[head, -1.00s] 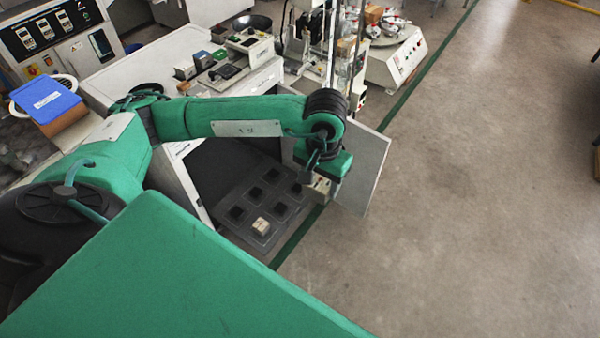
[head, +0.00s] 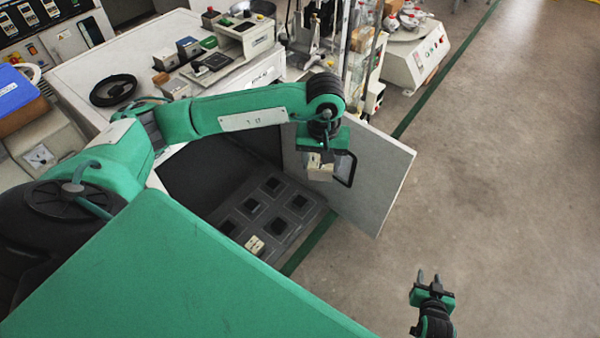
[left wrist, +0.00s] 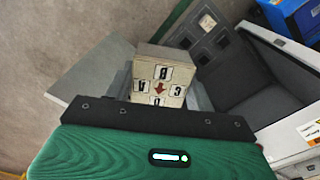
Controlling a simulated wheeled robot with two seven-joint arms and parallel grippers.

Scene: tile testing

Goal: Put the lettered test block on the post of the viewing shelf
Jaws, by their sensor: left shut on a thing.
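My left gripper (head: 322,158) is shut on the lettered test block (head: 319,173), a pale block held in front of the open cabinet door. In the left wrist view the block (left wrist: 160,82) sits between the fingers, showing dark letters on white patches around a red arrow. My right gripper (head: 429,276) is empty at the lower right above the floor, its two fingers apart. I cannot make out the viewing shelf's post in either view.
A dark tray (head: 228,211) with several square recesses lies in the open cabinet; another pale block (head: 254,245) sits in its near part. The grey door (head: 385,185) stands open to the right. Instruments crowd the white bench (head: 130,60).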

